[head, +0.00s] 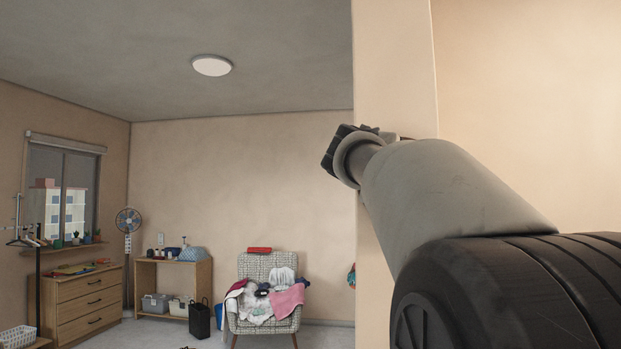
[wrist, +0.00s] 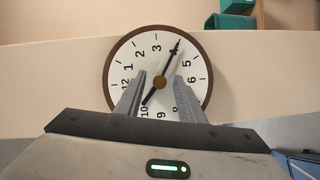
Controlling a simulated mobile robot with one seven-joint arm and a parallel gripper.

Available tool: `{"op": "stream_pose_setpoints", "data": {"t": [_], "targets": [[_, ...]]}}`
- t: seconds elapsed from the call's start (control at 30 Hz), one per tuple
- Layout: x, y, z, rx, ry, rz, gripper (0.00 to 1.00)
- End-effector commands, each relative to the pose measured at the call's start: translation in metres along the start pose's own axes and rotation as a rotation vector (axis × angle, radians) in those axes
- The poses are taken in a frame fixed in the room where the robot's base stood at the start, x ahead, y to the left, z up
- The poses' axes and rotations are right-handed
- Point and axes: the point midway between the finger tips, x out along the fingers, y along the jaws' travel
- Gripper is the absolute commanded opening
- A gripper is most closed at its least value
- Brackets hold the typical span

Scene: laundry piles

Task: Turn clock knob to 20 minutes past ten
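The clock (wrist: 122,61) is in the wrist view: a round white face with a brown rim. It appears turned, with 3 near the top and 12 at the left. A long black hand points up-right at the 4. A shorter dark hand points down-left toward the 10. The fingers cover parts of the lower face. In the head view my arm reaches to the wall edge; the clock does not show there.
A beige wall edge (head: 394,60) stands beside my arm. Teal boxes (wrist: 237,22) sit above right of the clock. Farther off are an armchair piled with laundry (head: 265,295), a wooden shelf (head: 146,290), a drawer chest (head: 85,300) and a fan (head: 128,221).

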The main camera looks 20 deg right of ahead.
Motion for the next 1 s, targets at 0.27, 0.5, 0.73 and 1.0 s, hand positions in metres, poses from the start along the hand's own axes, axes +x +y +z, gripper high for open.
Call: {"op": "stream_pose_setpoints", "data": {"t": [0.27, 0.5, 0.73, 1.0], "targets": [[-0.041, -0.002, -0.001, 0.003, 0.006, 0.001, 0.35], [-0.102, 0.000, 0.000, 0.003, 0.006, 0.003, 0.35], [-0.151, 0.001, 0.000, 0.004, 0.006, 0.004, 0.35], [-0.175, 0.003, 0.000, 0.004, 0.006, 0.004, 0.35]]}}
